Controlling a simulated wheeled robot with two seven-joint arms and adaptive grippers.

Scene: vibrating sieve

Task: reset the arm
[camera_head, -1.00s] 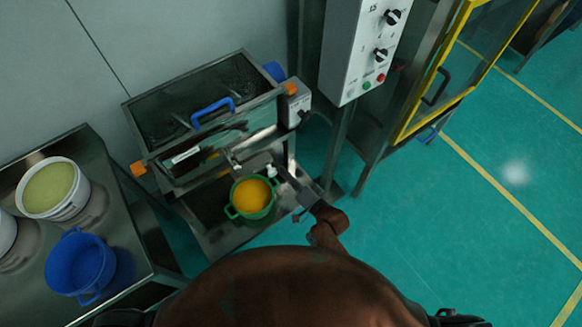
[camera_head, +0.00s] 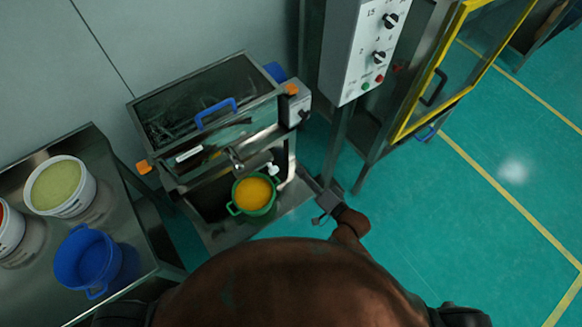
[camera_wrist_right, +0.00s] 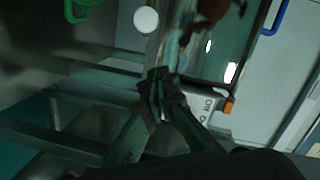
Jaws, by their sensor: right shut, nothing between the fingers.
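My right gripper (camera_head: 303,178) is to the right of the sieve machine's lower opening in the head view, apart from the green pot. In the right wrist view its fingertips (camera_wrist_right: 158,76) meet with nothing between them. The sieve machine (camera_head: 215,150) is a steel box with a glass-like front and a blue handle (camera_head: 216,113). The green pot (camera_head: 254,195), filled with yellow-orange material, stands on the machine's lower shelf. My left gripper does not show in either view.
A steel table (camera_head: 140,262) at the left bears a white bucket (camera_head: 70,202) of yellowish material and an empty blue bucket (camera_head: 88,262). A control box (camera_head: 352,50) with knobs stands right of the machine, beside a yellow-framed door (camera_head: 432,70). Green floor (camera_head: 480,230) is free at right.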

